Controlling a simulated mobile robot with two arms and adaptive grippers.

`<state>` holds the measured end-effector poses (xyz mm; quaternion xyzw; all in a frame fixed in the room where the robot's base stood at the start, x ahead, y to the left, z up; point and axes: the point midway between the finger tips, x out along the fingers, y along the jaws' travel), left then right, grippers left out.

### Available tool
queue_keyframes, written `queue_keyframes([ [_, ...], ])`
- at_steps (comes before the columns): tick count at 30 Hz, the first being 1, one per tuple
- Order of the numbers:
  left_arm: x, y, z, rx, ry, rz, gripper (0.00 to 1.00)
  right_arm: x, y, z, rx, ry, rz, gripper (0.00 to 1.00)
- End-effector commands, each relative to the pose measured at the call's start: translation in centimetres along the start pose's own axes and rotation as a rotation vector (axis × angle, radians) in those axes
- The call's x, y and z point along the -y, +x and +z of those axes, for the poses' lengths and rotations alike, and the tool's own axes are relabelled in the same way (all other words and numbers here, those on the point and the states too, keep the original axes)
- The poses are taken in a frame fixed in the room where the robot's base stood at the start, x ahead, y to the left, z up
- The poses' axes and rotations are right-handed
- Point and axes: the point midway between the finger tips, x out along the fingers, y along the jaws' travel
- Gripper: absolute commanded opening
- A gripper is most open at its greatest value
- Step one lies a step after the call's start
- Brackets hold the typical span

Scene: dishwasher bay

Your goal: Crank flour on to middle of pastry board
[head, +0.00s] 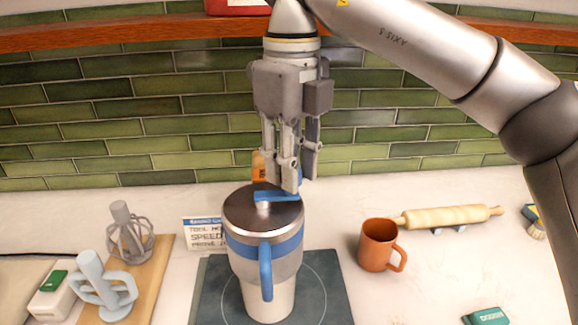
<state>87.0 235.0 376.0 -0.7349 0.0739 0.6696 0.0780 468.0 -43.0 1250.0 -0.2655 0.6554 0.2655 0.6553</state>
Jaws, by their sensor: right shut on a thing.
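A metal flour sifter (265,262) with a blue band and a blue side handle (266,272) stands upright over the dark pastry board (213,300). Its pale lower part (268,303) is over the middle of the circle marked on the board. A dark lid with a blue crank (268,196) is on top. My right gripper (288,180) comes down from above and is shut on the blue crank. Its fingers hide part of the crank. No loose flour can be made out on the board. My left gripper is not in view.
An orange mug (375,246) and a rolling pin (450,216) are to the right. A teal box (486,317) lies at front right. A small sign (203,233) stands behind the pastry board.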

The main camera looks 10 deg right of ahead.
Motion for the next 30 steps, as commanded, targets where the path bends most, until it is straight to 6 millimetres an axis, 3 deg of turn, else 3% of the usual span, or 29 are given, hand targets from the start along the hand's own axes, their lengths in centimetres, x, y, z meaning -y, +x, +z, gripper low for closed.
queue_keyframes([
  [15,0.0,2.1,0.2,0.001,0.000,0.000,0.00,-1.4,0.1,-0.9,0.001,0.389,-0.001,0.01],
  [30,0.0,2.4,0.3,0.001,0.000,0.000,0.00,-1.8,-0.1,-1.0,0.002,0.494,0.000,0.01],
])
